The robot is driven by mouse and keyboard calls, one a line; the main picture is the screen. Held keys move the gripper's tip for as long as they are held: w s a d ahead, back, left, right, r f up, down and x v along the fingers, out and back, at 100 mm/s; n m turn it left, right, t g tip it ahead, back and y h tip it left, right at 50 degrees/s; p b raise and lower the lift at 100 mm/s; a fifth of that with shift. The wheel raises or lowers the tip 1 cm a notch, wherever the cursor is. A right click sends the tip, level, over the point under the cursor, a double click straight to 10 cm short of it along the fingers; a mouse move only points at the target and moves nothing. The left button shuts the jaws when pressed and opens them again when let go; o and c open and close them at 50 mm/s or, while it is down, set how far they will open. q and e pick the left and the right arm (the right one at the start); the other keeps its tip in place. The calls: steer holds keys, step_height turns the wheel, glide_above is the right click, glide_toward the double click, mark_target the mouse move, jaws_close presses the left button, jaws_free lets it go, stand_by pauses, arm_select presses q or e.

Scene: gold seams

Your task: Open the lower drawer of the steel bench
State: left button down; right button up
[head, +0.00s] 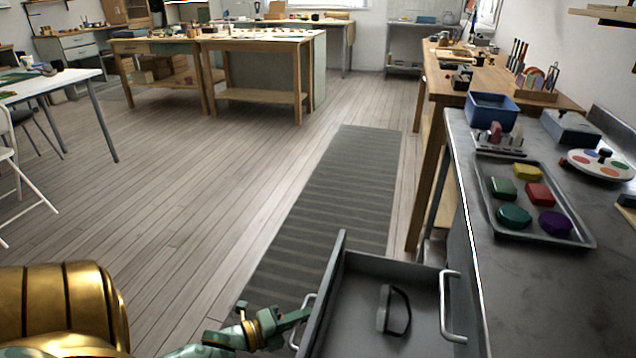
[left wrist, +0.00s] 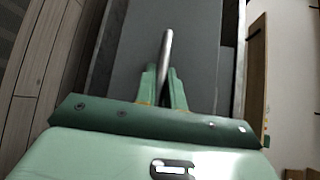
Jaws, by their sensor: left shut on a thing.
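The steel bench (head: 475,190) stands at the right with a dark grey top. Its lower drawer (head: 365,270) is pulled out to the left, and its inside shows from above. A small dark object (head: 393,311) lies in it. The lower drawer's bar handle (head: 303,322) is on its left-facing front. The upper handle (head: 452,306) sits on the bench face, to the right of the open drawer. My left gripper (head: 300,316) is at the lower handle. In the left wrist view its fingers (left wrist: 163,90) are shut on the handle bar (left wrist: 166,50). My right gripper is out of view.
On the bench are a tray (head: 487,208) of several coloured pieces, a blue bin (head: 491,110) and a round palette (head: 598,164). A striped mat (head: 350,190) lies on the floor left of the bench. The wooden floor beyond is clear.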

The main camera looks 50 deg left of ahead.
arm_select(q)
steer(key=shift+s+a, duration=0.3)
steer(key=shift+a, duration=0.05)
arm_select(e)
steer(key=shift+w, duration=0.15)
arm_select(q)
steer(key=c, duration=1.5)
jaws_free()
